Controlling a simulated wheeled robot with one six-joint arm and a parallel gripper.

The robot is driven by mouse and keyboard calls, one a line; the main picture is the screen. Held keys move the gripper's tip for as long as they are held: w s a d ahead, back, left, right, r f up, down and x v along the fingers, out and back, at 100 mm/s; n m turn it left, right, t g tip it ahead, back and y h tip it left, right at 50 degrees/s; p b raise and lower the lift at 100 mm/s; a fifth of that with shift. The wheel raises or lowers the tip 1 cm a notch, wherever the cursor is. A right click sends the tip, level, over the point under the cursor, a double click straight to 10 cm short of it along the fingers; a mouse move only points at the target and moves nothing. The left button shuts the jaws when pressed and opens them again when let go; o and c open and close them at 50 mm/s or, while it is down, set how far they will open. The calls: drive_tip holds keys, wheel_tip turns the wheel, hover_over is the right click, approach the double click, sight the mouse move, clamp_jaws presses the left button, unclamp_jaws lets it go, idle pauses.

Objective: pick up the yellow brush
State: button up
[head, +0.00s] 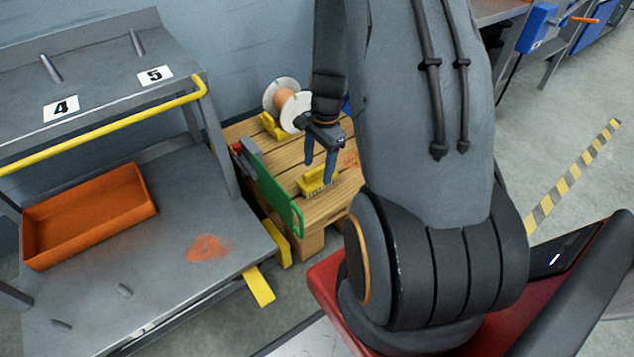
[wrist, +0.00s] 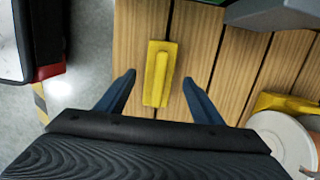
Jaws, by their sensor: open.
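The yellow brush (head: 318,180) lies on the wooden pallet top (head: 325,208) in the head view. In the wrist view the yellow brush (wrist: 159,75) lies on the planks, its long side pointing away from me, with a raised handle along its middle. My gripper (head: 320,180) is over the brush with its blue fingers pointing down. In the wrist view my gripper (wrist: 158,88) is open and empty, one finger to each side of the brush, with a gap on both sides. I cannot tell the exact height of the fingertips above it.
A spool (head: 287,104) stands at the back beside another yellow piece (head: 272,126). The grey shelf unit (head: 90,290) with an orange tray (head: 90,215) stands at left. Planks around the brush are clear.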

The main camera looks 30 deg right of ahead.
wheel_tip(320, 180, down, 3)
drive_tip(key=shift+s+a+f+b, duration=0.1)
drive_tip(key=shift+a+f+b, duration=0.05)
drive_tip(key=shift+b, duration=0.7)
drive_tip(key=shift+c, duration=0.2)
drive_tip(key=c, duration=1.2)
wheel_tip(320, 180, up, 10)
drive_tip(key=p, duration=0.5)
